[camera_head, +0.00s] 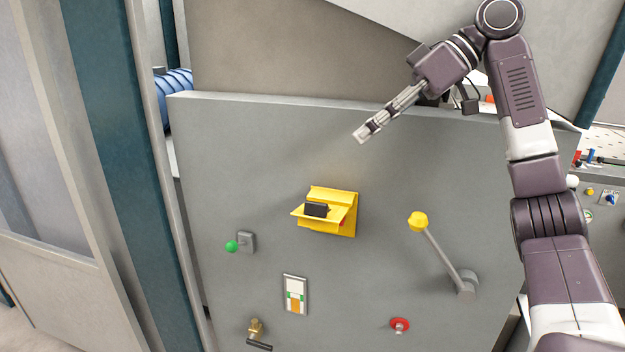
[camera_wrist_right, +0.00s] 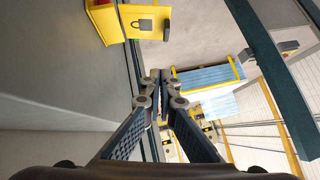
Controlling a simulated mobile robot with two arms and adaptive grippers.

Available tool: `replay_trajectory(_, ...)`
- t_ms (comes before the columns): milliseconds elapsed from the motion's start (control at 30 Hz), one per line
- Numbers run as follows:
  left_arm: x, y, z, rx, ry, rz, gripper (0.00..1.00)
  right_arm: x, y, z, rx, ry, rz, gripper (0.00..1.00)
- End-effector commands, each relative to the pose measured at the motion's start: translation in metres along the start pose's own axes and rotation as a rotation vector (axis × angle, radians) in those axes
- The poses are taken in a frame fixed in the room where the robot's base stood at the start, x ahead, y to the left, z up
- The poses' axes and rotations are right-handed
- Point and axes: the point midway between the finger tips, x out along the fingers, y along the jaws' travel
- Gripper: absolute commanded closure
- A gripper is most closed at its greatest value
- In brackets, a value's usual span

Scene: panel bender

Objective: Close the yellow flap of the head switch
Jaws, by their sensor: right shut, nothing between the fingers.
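The head switch is a yellow box (camera_head: 345,218) on the grey panel in the head view. Its yellow flap (camera_head: 302,217) stands out from the box toward the left, with a black block (camera_head: 316,209) on it. In the right wrist view the yellow flap (camera_wrist_right: 146,22) shows at the top with a padlock mark, beside the yellow box (camera_wrist_right: 106,22). My right gripper (camera_head: 361,134) is shut and empty, above and slightly right of the switch, apart from it. Its fingers also show in the right wrist view (camera_wrist_right: 160,82). My left gripper is not in view.
A lever with a yellow knob (camera_head: 418,221) projects from the panel right of the switch. A green button (camera_head: 232,246), a small display plate (camera_head: 295,295), a red button (camera_head: 400,324) and a brass valve (camera_head: 256,329) sit lower. The panel between gripper and switch is clear.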

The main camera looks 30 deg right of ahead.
Motion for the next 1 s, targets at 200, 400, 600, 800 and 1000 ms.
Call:
replay_trajectory(200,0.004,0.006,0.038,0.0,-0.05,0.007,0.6,0.032,0.001,0.001,0.0,-0.003,0.0,1.0)
replay_trajectory(400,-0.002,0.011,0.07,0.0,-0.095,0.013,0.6,0.076,0.0,0.001,0.001,-0.006,0.0,1.0)
replay_trajectory(600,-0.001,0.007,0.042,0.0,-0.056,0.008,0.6,0.108,0.001,0.011,0.002,-0.004,0.002,1.0)
replay_trajectory(800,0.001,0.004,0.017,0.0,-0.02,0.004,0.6,0.121,0.001,0.024,0.001,-0.002,0.002,1.0)
replay_trajectory(1000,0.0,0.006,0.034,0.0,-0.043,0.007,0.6,0.126,0.0,0.028,0.0,0.0,0.002,1.0)
